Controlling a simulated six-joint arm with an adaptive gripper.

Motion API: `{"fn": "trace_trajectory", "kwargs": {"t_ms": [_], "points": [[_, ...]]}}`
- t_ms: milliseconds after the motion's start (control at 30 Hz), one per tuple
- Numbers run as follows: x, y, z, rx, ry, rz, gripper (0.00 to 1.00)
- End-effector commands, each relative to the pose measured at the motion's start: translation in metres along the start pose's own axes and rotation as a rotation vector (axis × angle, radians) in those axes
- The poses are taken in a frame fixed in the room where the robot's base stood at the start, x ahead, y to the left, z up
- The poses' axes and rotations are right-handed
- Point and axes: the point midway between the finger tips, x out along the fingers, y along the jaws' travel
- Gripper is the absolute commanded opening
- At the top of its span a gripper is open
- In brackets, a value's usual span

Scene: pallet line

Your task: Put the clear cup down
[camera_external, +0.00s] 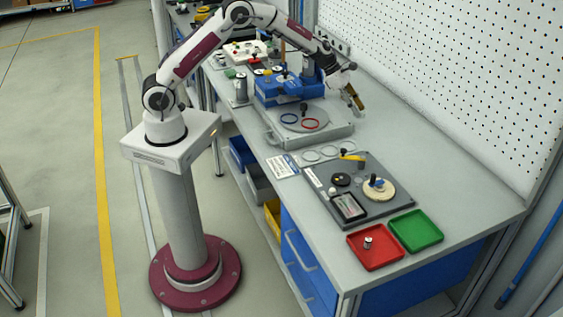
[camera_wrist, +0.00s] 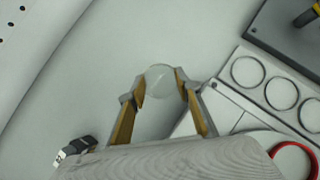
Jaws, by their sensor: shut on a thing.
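The clear cup (camera_wrist: 160,79) is a pale, see-through round shape between my fingertips in the wrist view. My gripper (camera_wrist: 159,87) is shut on it, one yellowish finger on each side. The bare grey bench top shows around and beyond the cup; I cannot tell how high it is above it. In the external view my gripper (camera_external: 357,101) is over the back part of the bench, right of the grey plate, near the pegboard. The cup cannot be made out there.
Three round outlines (camera_external: 328,151) lie between the grey plate (camera_external: 331,135) with a red ring (camera_external: 310,124) and the dark board (camera_external: 321,187) with parts. A red tray (camera_external: 362,259) and a green tray (camera_external: 418,245) stand at the front. The pegboard (camera_external: 470,80) borders the bench.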

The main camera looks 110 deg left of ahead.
Motion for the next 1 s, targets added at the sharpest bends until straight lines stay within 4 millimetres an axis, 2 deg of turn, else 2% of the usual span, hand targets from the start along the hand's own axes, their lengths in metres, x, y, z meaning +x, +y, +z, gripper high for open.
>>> {"fn": "trace_trajectory", "kwargs": {"t_ms": [167, 500, 1000], "points": [[0.004, 0.000, -0.003, -0.001, 0.001, -0.001, 0.20], [0.028, 0.000, -0.022, -0.001, 0.001, 0.000, 0.20], [0.032, 0.000, -0.025, -0.001, 0.001, 0.000, 0.20]]}}
